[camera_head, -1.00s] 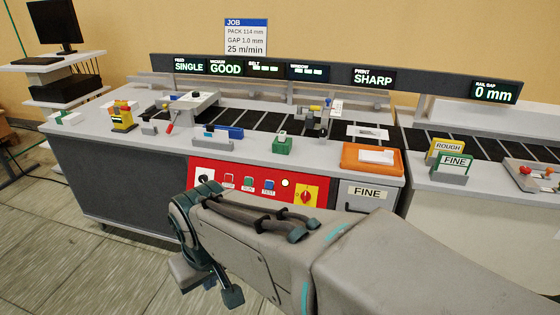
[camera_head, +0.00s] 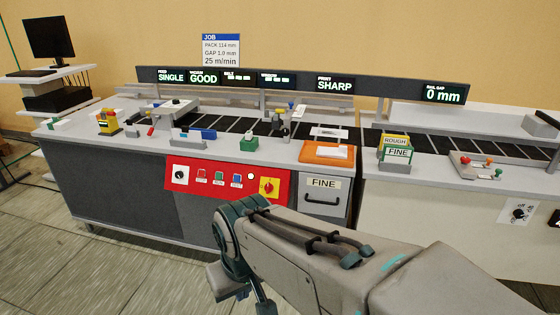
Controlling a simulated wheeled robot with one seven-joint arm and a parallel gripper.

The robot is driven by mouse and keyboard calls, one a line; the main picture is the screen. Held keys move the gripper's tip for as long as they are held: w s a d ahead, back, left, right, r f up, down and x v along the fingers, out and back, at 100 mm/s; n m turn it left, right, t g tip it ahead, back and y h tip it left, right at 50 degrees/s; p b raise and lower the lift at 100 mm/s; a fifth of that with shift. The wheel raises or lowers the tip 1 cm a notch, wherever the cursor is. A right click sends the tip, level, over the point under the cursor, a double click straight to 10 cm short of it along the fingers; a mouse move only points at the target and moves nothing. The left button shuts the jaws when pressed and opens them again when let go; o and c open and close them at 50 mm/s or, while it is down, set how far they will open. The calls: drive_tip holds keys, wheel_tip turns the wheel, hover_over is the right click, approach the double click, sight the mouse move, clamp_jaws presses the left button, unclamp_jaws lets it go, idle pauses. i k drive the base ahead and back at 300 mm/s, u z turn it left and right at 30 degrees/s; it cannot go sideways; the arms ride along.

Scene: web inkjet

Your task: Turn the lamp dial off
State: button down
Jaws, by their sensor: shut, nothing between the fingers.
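A black round dial (camera_head: 519,213) sits on a white plate marked "off" on the front of the right-hand bench. Its other lettering is too small to read, so I cannot tell its setting. Another black dial (camera_head: 180,174) is at the left end of the red control panel (camera_head: 210,190). My arm reaches in from the lower right, in front of the benches. Its bent joint is below the red panel, well left of the dial marked "off". The links past this joint drop towards the bottom edge, and I cannot make out my gripper's fingers.
The red panel also has several buttons and a yellow-and-red rotary switch (camera_head: 268,187). A drawer marked FINE (camera_head: 323,196) is beside it. An orange tray (camera_head: 327,152) and ROUGH and FINE holders (camera_head: 396,153) stand on top. Floor (camera_head: 100,275) is clear at the left.

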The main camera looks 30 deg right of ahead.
sight(519, 214)
drive_tip(key=z, duration=1)
drive_tip(key=i, duration=0.5)
drive_tip(key=z, duration=2.35)
drive_tip(key=k, duration=0.3)
drive_tip(key=u, duration=1)
drive_tip(key=i, duration=1.3)
drive_tip(key=z, duration=0.8)
drive_tip(key=i, duration=0.7)
drive_tip(key=z, duration=0.9)
